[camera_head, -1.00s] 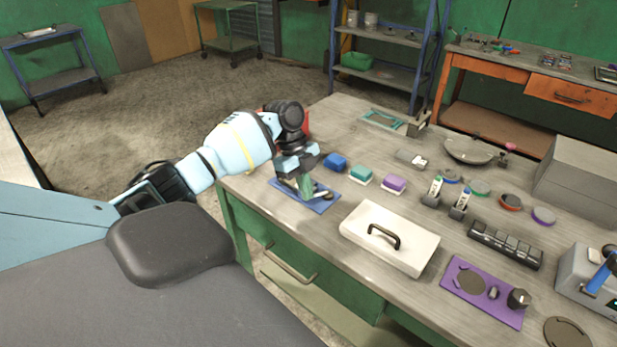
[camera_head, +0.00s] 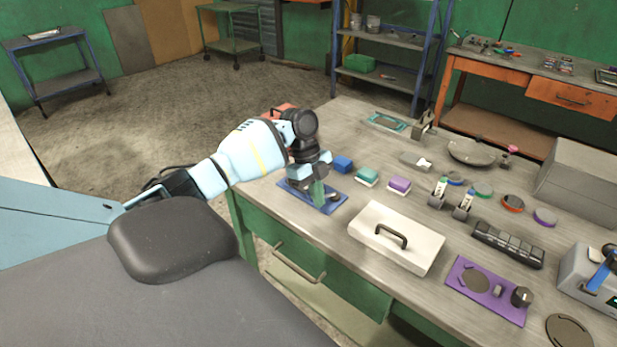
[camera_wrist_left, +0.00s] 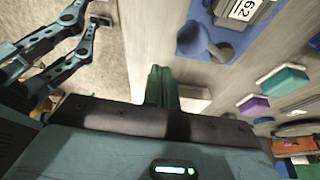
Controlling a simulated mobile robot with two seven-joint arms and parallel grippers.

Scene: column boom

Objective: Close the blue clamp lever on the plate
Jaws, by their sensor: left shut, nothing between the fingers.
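The blue plate (camera_head: 297,196) lies near the front left edge of the workbench. My right gripper is not in view.
Blue (camera_head: 342,164), teal (camera_head: 367,175) and purple (camera_head: 399,185) blocks stand right of the plate. A white lidded box (camera_head: 410,250) with a black handle is in front. A purple plate (camera_head: 462,287) lies farther right. The bench's front edge is close to the gripper.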

